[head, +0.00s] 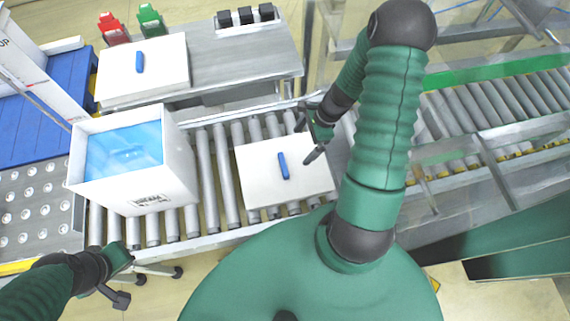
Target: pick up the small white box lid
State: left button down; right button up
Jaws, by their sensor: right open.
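A flat white lid (262,179) with a blue handle (283,165) lies on the roller conveyor in the middle. A second flat white piece (117,80) with a blue handle (139,62) lies on the grey table at the back left. An open white box (160,190) with a blue liner (125,150) stands on the rollers to the left. My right gripper (310,136) is open and empty at the upper right edge of the conveyor lid; contact is unclear. My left gripper (119,278) is at the lower left, below the white box, its fingers apart and empty.
The metal rollers (222,170) show between box and lid. A red item (112,28), a green item (151,20) and black blocks (245,15) sit on the back table. A blue surface (30,125) lies left. Clear panels (450,190) stand along the right conveyor.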

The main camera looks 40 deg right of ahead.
send_over(284, 164)
jog(key=s+d, duration=0.1)
jog(key=d, duration=0.2)
jog(key=f, duration=0.6)
jog(key=shift+s+a+f, duration=0.1)
jog(key=shift+a+f, duration=0.15)
jog(key=shift+f, duration=0.1)
jog(key=x, duration=0.5)
jog(key=shift+f+p, duration=0.2)
jog(key=shift+p, duration=0.1)
jog(key=shift+a+r, duration=0.1)
jog(key=shift+a, duration=0.15)
jog(key=c, duration=0.4)
jog(key=shift+d, duration=0.1)
jog(key=c, duration=0.9)
jog(key=shift+o, duration=0.2)
jog(key=shift+r, duration=0.15)
